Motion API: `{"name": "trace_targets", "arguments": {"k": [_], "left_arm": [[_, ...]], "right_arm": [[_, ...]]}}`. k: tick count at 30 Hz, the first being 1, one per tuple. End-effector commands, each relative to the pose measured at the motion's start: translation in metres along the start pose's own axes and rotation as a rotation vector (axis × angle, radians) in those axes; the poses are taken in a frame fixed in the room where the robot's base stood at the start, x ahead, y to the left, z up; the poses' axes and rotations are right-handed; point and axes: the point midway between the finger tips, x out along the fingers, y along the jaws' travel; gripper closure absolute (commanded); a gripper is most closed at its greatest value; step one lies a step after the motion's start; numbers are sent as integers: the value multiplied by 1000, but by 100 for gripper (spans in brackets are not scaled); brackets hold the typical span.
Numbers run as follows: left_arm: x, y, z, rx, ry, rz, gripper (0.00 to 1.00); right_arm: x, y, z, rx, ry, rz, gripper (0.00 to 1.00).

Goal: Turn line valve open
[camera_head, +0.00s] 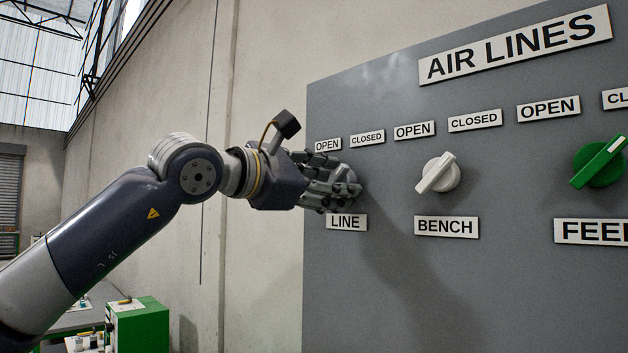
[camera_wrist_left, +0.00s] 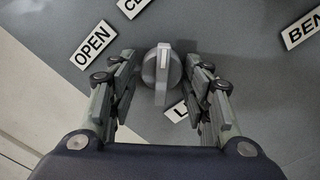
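The line valve is a round light grey knob with a raised bar handle, seen in the left wrist view (camera_wrist_left: 162,72). Its bar stands upright in that picture, closer to the direction of the CLOSED sign than the OPEN sign. My left gripper (camera_wrist_left: 166,80) has its fingers apart, one on each side of the knob, with visible gaps. In the head view my left gripper (camera_head: 328,182) is at the panel above the LINE label (camera_head: 347,222), and its fingers mostly hide the knob. My right gripper is not in view.
The grey AIR LINES panel (camera_head: 440,300) also carries a white bench knob (camera_head: 438,174) and a green feed knob (camera_head: 598,162) to the right. OPEN (camera_head: 328,145) and CLOSED (camera_head: 367,138) signs sit above the line valve. A green box (camera_head: 140,325) stands at lower left.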

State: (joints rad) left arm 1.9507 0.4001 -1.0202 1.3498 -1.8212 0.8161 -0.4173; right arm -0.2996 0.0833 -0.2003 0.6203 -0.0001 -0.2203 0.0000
Motion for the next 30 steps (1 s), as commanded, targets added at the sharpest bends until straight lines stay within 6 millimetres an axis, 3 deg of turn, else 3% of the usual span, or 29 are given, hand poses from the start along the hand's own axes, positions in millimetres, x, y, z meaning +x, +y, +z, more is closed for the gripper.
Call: {"name": "trace_targets", "arguments": {"k": [1, 3, 17, 30], "left_arm": [[0, 0, 0, 0, 0, 0, 75], [0, 0, 0, 0, 0, 0, 89], [-1, 0, 0, -69, -2, 4, 89], [-1, -3, 0, -423, -5, 5, 89]], "right_arm": [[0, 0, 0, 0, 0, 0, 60], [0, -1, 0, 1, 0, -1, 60], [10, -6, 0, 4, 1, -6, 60], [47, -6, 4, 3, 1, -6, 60]]}}
